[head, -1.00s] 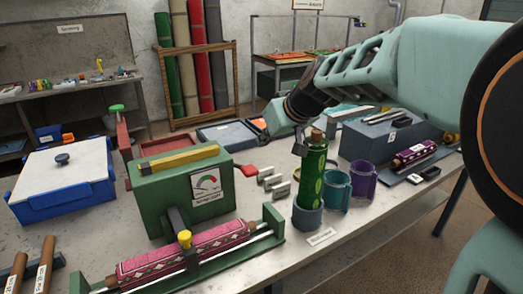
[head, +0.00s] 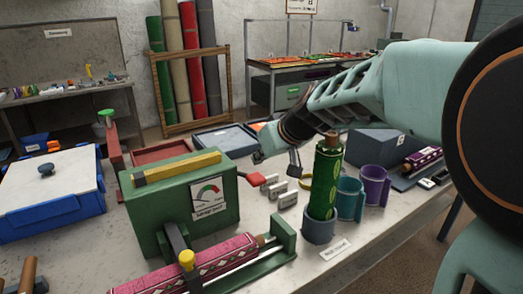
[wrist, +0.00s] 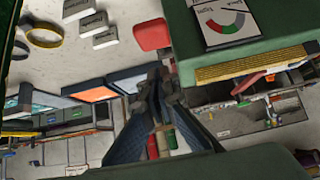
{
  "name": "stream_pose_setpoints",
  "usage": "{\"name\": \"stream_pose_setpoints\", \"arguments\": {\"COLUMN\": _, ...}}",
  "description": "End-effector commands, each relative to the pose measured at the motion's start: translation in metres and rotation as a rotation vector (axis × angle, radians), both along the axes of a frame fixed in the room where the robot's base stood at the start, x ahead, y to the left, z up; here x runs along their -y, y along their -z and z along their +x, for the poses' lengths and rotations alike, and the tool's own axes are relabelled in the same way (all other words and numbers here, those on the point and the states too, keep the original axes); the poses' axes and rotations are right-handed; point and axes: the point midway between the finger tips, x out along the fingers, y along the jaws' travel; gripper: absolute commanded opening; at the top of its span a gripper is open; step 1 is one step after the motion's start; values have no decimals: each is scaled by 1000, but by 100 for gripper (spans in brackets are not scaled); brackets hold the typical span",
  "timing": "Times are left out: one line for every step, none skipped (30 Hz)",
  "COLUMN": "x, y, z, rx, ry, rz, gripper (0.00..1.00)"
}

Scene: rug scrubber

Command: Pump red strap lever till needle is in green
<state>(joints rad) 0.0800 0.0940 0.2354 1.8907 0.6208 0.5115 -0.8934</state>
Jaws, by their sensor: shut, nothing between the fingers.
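The green machine (head: 180,215) stands on the bench with a round gauge (head: 207,195) on its front plate. The gauge has red and green bands; I cannot read its needle surely. A red-tipped lever (head: 257,179) sticks out from the machine's right side. In the wrist view, the red lever tip (wrist: 151,37) and the gauge (wrist: 222,22) show near the top. My gripper (head: 294,167) is shut and empty, to the right of the lever tip and apart from it. Its fingers (wrist: 160,85) show in the middle of the wrist view.
A green bottle-shaped roll (head: 326,180) stands in a grey cup right of my gripper, with teal (head: 350,198) and purple (head: 375,185) cups beyond. Small grey labelled blocks (head: 287,199) lie near the lever. A patterned pink roll (head: 200,265) lies in front of the machine.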

Motion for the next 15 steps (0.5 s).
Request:
{"name": "stream_pose_setpoints", "arguments": {"x": 1, "y": 15, "z": -2, "rx": -2, "ry": 1, "rz": 0, "gripper": 0}}
{"name": "stream_pose_setpoints", "arguments": {"x": 2, "y": 19, "z": -2, "rx": -2, "ry": 1, "rz": 0, "gripper": 0}}
{"name": "stream_pose_setpoints", "arguments": {"x": 2, "y": 24, "z": -3, "rx": -1, "ry": 1, "rz": 0, "gripper": 0}}
{"name": "stream_pose_setpoints", "arguments": {"x": 2, "y": 26, "z": -4, "rx": -1, "ry": 1, "rz": 0, "gripper": 0}}
{"name": "stream_pose_setpoints", "arguments": {"x": 3, "y": 29, "z": -4, "rx": -1, "ry": 1, "rz": 0, "gripper": 0}}
{"name": "stream_pose_setpoints", "arguments": {"x": 3, "y": 32, "z": -5, "rx": 0, "ry": 0, "rz": 0, "gripper": 0}}
{"name": "stream_pose_setpoints", "arguments": {"x": 3, "y": 34, "z": -5, "rx": -1, "ry": 0, "rz": -1, "gripper": 0}}
{"name": "stream_pose_setpoints", "arguments": {"x": 3, "y": 35, "z": -5, "rx": -1, "ry": -1, "rz": 0, "gripper": 0}}
{"name": "stream_pose_setpoints", "arguments": {"x": 3, "y": 37, "z": -6, "rx": -1, "ry": -1, "rz": 0, "gripper": 0}}
{"name": "stream_pose_setpoints", "arguments": {"x": 3, "y": 38, "z": -6, "rx": -1, "ry": -1, "rz": 0, "gripper": 0}}
{"name": "stream_pose_setpoints", "arguments": {"x": 4, "y": 39, "z": -6, "rx": 0, "ry": -1, "rz": 1, "gripper": 0}}
{"name": "stream_pose_setpoints", "arguments": {"x": 4, "y": 39, "z": -6, "rx": 0, "ry": -1, "rz": 1, "gripper": 0}}
{"name": "stream_pose_setpoints", "arguments": {"x": 4, "y": 39, "z": -7, "rx": 0, "ry": -1, "rz": 1, "gripper": 0}}
{"name": "stream_pose_setpoints", "arguments": {"x": 4, "y": 39, "z": -7, "rx": 0, "ry": -1, "rz": 1, "gripper": 0}}
{"name": "stream_pose_setpoints", "arguments": {"x": 4, "y": 39, "z": -7, "rx": 0, "ry": -1, "rz": 1, "gripper": 0}}
